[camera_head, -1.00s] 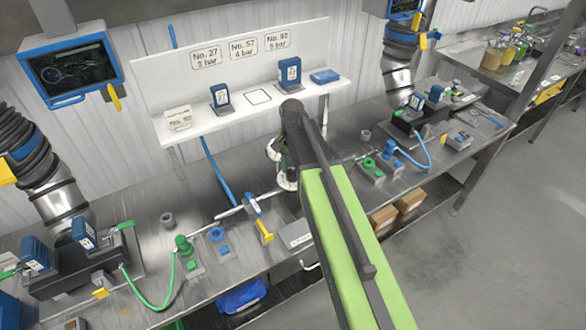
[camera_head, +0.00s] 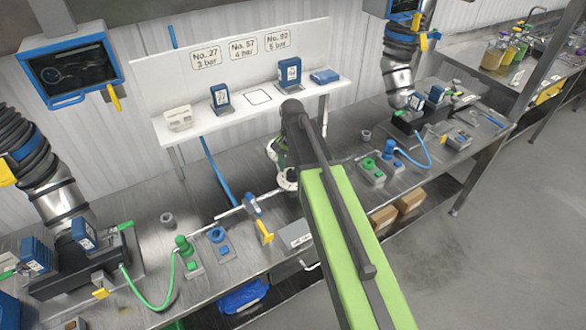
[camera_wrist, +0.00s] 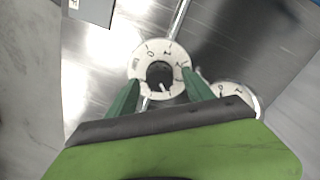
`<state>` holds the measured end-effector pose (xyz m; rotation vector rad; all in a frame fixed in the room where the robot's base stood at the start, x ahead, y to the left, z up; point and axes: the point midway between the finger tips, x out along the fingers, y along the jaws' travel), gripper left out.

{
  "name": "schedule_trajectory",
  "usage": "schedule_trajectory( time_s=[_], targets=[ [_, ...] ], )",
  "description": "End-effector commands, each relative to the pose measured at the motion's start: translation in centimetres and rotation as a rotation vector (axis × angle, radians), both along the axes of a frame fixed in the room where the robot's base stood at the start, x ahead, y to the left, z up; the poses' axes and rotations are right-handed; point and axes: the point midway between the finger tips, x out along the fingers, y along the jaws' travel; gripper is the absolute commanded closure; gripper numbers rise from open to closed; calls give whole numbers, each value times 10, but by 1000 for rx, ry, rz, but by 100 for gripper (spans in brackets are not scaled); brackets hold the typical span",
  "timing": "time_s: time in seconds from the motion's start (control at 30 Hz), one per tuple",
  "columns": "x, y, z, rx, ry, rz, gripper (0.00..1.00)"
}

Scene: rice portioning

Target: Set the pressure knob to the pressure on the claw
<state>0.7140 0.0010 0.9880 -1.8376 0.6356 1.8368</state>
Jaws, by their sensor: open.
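In the wrist view a white dial ring (camera_wrist: 146,52) with dark numbers surrounds a dark knob (camera_wrist: 159,73) with a white pointer mark. The mark points toward the lower side of the ring. My gripper (camera_wrist: 159,86) is open, its two green fingers on either side of the dial; I cannot tell whether they touch it. A second white dial (camera_wrist: 251,98) is partly hidden behind the right finger. In the head view my arm covers most of the dial area. Blue numbered claws stand on the shelf, one on the left (camera_head: 220,98) and one on the right (camera_head: 289,73); their numbers are hard to read.
Wall labels read No. 27, 3 bar (camera_head: 205,58); No. 57, 4 bar (camera_head: 243,48); and No. 92, 5 bar (camera_head: 277,40). A blue and yellow tool (camera_head: 257,219) lies left of my arm. Green (camera_head: 184,246) and blue (camera_head: 217,236) fittings stand further left on the bench.

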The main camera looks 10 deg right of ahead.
Motion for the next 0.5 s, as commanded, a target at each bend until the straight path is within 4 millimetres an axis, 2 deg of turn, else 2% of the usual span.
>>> schedule_trajectory(
  time_s=[0.17, 0.27, 0.5],
  targets=[
    [0, 0, 17, 0, 0, 0, 40],
    [0, 0, 34, 0, 0, 0, 40],
    [0, 0, 90, 0, 0, 0, 40]
  ],
)
